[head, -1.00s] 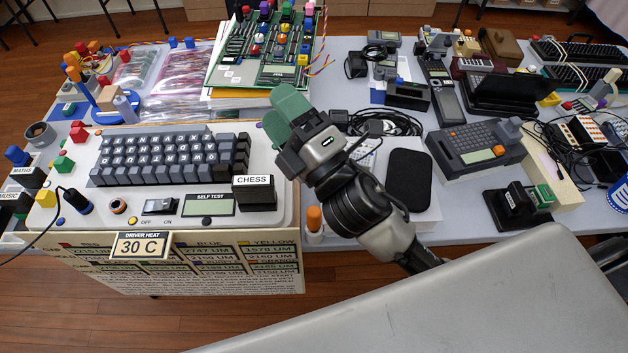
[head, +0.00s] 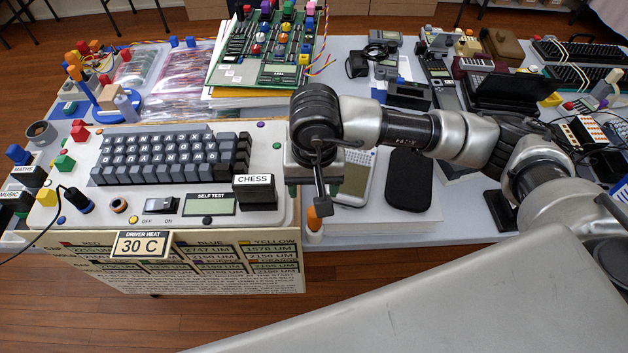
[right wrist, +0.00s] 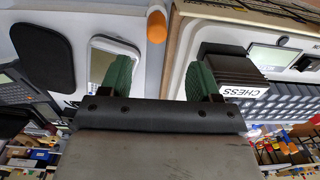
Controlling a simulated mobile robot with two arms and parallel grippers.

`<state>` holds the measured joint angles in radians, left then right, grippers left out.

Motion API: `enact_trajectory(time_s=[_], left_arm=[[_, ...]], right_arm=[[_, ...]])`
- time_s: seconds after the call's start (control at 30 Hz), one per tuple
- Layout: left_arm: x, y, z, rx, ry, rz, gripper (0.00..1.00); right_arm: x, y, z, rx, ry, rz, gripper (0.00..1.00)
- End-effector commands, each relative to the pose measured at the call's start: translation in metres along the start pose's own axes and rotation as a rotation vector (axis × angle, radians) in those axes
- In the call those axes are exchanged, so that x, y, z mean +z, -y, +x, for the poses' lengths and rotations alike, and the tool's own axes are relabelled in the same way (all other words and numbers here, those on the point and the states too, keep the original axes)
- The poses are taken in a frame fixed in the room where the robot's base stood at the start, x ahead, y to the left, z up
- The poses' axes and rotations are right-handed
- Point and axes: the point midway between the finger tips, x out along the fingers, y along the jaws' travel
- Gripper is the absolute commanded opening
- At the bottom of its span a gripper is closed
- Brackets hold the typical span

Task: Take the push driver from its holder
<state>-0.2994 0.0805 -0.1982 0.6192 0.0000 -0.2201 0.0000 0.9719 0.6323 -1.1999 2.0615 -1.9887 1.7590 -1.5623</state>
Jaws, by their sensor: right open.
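An orange-topped piece, which looks like the push driver's handle (head: 313,222), stands upright at the right front corner of the keyboard console. Its lower part is light; I cannot make out the holder clearly. In the right wrist view the orange top (right wrist: 156,25) lies ahead of my fingers, roughly in line with the gap between them. My right gripper (right wrist: 159,78) has two green fingers spread apart with nothing between them. In the head view my right wrist hangs just behind the orange top and hides most of the fingers. My left gripper is not in view.
The keyboard console (head: 120,210) with a black CHESS block (head: 254,192) stands left of the gripper. A white handheld (head: 355,178) and a black case (head: 409,180) lie to its right. A "30 C" sign (head: 141,245) hangs at the front edge.

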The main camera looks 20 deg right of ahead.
Motion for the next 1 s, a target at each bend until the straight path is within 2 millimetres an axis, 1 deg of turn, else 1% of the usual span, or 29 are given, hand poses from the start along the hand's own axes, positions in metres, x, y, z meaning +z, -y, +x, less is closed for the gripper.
enact_trajectory(time_s=[0.07, 0.17, 0.27, 0.4, 0.6, 0.7, 0.8, 1.0], left_arm=[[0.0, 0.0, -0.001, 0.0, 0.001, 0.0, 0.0], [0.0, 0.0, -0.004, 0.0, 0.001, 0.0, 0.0], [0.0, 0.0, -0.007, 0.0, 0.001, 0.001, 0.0], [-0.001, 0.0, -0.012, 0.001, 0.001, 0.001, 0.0], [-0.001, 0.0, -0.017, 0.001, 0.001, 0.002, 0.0], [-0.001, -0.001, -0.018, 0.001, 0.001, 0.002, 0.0], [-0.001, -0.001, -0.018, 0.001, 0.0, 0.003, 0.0], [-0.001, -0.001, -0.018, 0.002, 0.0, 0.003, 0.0]], right_arm=[[-0.003, -0.004, 0.004, 0.022, -0.012, -0.004, 0.62], [-0.003, -0.004, 0.015, 0.024, -0.009, -0.004, 0.62], [-0.002, -0.004, 0.031, 0.023, -0.008, -0.002, 0.62], [-0.002, -0.005, 0.058, 0.023, -0.007, -0.002, 0.62], [-0.002, -0.004, 0.089, 0.019, -0.007, -0.003, 0.62], [-0.003, -0.005, 0.099, 0.019, -0.008, -0.003, 0.62], [-0.003, -0.005, 0.104, 0.018, -0.009, -0.003, 0.62], [-0.003, -0.005, 0.107, 0.018, -0.011, -0.004, 0.62]])
